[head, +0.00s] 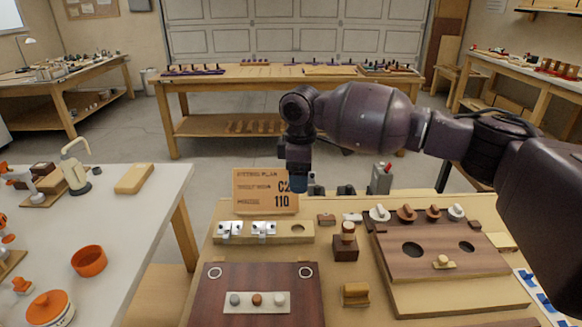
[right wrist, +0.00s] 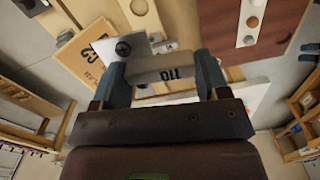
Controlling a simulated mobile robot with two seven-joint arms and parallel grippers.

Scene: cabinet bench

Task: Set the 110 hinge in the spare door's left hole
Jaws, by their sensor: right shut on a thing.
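My right gripper (head: 299,186) hangs over the back of the bench, by the sign. In the right wrist view the gripper (right wrist: 163,82) is shut on a pale hinge (right wrist: 165,74) marked 110, with a metal plate and a dark round screw beside it. In the head view the held hinge is hidden. My left gripper is out of view.
A sign (head: 265,192) reading C2 and 110 stands behind a wooden rack (head: 306,237) with two hinges and one empty hole. Knobs line the back of the brown board. A small wooden block (head: 345,248) stands left of it. A dark red panel (head: 258,276) lies in front.

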